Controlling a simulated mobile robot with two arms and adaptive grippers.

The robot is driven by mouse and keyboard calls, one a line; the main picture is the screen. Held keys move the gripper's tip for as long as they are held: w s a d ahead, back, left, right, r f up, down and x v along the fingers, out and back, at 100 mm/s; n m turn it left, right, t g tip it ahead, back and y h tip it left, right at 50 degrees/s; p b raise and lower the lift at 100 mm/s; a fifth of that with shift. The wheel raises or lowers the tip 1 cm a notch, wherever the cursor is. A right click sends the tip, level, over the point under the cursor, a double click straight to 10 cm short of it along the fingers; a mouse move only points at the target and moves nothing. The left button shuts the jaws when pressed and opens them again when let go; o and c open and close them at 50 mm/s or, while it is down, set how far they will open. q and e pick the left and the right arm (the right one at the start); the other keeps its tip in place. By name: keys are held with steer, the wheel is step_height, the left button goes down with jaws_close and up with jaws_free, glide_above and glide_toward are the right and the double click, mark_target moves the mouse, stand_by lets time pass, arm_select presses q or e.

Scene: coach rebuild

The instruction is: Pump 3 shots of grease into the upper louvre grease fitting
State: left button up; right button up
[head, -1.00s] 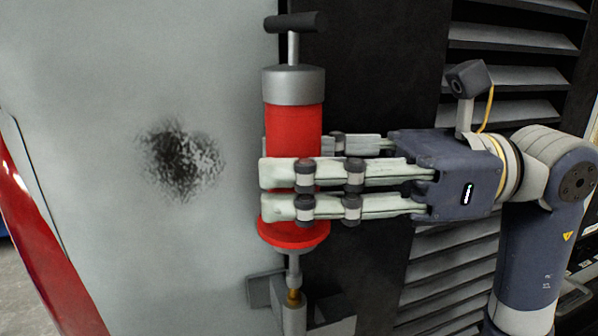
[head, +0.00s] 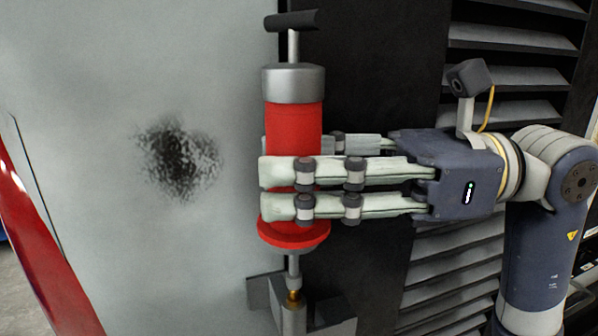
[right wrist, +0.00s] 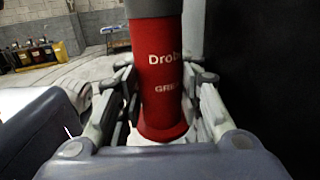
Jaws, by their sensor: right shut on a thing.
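A red grease gun (head: 294,120) with a grey cap and a dark T-handle (head: 291,21) stands upright in the head view. My right gripper (head: 280,190) is shut around its red barrel from the right. The right wrist view also shows the barrel (right wrist: 158,75) between the fingers, with partly hidden lettering. The handle stands above the cap on a short bare length of rod. The gun's thin nozzle points down at a brass-coloured grease fitting (head: 293,296) on a grey block. The nozzle tip meets or nearly meets the fitting; I cannot tell which. My left gripper is out of view.
A pale grey panel (head: 120,70) with a dark smudge (head: 180,160) fills the left. Dark louvre slats (head: 510,75) run behind my right arm. A small grey bracket (head: 262,291) stands beside the fitting. Several containers (right wrist: 30,52) stand far off in the wrist view.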

mark_target(299, 110)
steer(key=shift+f+b, duration=0.85)
steer(key=shift+f, duration=0.1)
stand_by(0.7)
steer(key=shift+r, duration=0.3)
steer(key=shift+r+p, duration=0.65)
steer(key=shift+r, duration=0.05)
steer(key=shift+b, duration=0.35)
stand_by(1.1)
steer(key=shift+s+f+b, duration=0.1)
steer(key=shift+f+b, duration=0.7)
steer(key=shift+f, duration=0.2)
stand_by(0.7)
steer(key=shift+r, duration=0.25)
steer(key=shift+r+p, duration=0.6)
steer(key=shift+r, duration=0.25)
stand_by(0.4)
steer(key=shift+r+p, duration=1.8)
steer(key=shift+r, duration=0.65)
